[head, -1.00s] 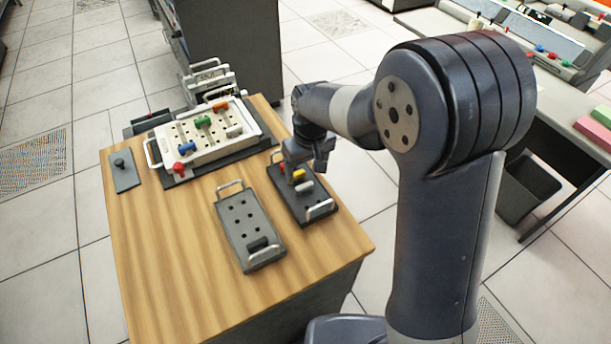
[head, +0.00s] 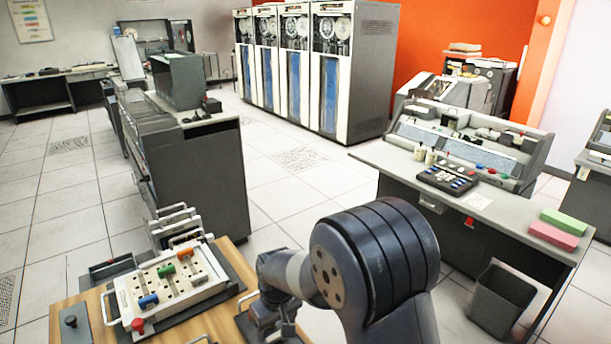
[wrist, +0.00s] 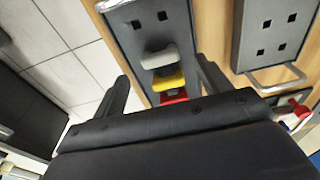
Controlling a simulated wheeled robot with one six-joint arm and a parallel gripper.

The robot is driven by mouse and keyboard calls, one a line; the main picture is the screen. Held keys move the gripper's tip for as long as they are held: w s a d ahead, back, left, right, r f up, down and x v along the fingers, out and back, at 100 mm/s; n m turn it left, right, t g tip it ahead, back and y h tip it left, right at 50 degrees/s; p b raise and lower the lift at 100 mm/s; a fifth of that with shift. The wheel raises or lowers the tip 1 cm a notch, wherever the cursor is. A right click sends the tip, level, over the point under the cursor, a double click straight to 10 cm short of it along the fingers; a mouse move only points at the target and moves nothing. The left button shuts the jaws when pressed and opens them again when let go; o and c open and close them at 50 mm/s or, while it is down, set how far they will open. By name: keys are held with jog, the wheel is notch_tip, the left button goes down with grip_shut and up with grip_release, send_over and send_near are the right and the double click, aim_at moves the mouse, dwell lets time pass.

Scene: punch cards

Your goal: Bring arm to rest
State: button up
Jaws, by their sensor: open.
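My gripper (wrist: 165,85) is open, with its two dark fingers apart in the wrist view. Beyond and between them, a white peg (wrist: 158,58), a yellow peg (wrist: 168,82) and a red peg (wrist: 173,97) sit in a row on a dark tray (wrist: 128,38). Nothing is clearly held. In the head view my gripper (head: 278,328) hangs low at the table's right side, partly cut off by the lower edge. My arm is bent, and its lower part is out of view.
On the wooden table (head: 88,305), a white board (head: 190,293) holds coloured handles. A small grey plate (head: 72,322) lies to its left. A second holed tray (wrist: 245,50) shows beside the dark one. A desk (head: 385,160) and a bin (head: 503,300) stand right.

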aim_at(276, 335)
jog(key=f, duration=0.4)
jog(key=shift+w+a, duration=0.15)
jog(key=shift+w, duration=0.05)
jog(key=shift+r+p, duration=0.25)
jog(key=shift+p, duration=0.15)
jog(key=shift+r, duration=0.15)
